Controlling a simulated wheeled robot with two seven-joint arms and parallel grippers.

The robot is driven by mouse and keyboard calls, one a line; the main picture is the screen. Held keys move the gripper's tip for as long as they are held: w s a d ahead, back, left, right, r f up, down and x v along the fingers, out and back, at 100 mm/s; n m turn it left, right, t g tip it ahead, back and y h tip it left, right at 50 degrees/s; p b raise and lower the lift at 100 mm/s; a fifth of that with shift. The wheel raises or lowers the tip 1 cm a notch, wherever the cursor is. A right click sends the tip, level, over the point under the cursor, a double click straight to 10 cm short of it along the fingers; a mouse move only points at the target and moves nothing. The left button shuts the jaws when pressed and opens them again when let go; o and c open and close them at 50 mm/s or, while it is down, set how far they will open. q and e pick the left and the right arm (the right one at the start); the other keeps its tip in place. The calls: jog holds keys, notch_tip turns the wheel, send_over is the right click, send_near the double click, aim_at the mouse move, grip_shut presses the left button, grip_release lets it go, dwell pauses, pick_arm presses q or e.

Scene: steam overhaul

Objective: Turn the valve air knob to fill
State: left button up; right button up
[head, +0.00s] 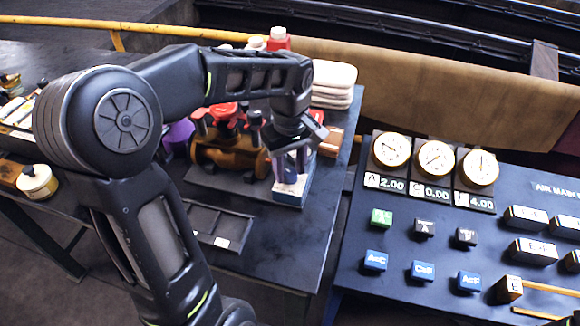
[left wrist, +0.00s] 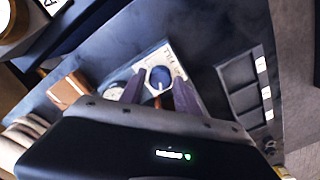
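A small block with a pale, lettered top and blue sides (head: 291,190) stands on the dark table at the end of my left arm. In the left wrist view its pale top carries a round dark-blue knob (left wrist: 160,77) with a light rim. My left gripper (head: 292,160) points down over this block. In the left wrist view the two fingers of my left gripper (left wrist: 159,85) are apart, one on each side of the knob; I cannot tell whether they touch it. My right gripper is not in view.
A brown valve body with red knobs (head: 230,150) stands close left of the block. A shallow dark divided tray (head: 218,224) lies in front. White folded cloths (head: 333,80) lie behind. A gauge panel (head: 405,222) with labelled blocks stands right, across a gap.

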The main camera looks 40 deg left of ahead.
pick_arm(q)
grip_shut()
jog(key=shift+m, duration=0.3)
dwell(0.3)
jog(key=m, duration=1)
jog(key=shift+d+r+m, duration=0.1)
jog(key=shift+m, duration=0.2)
jog(key=m+p, duration=0.1)
jog(key=m, duration=1.1)
jog(key=shift+d+m+p, duration=0.1)
jog(key=shift+m+p, duration=0.25)
jog(key=shift+m, duration=0.05)
jog(key=shift+o, duration=1.7)
grip_release()
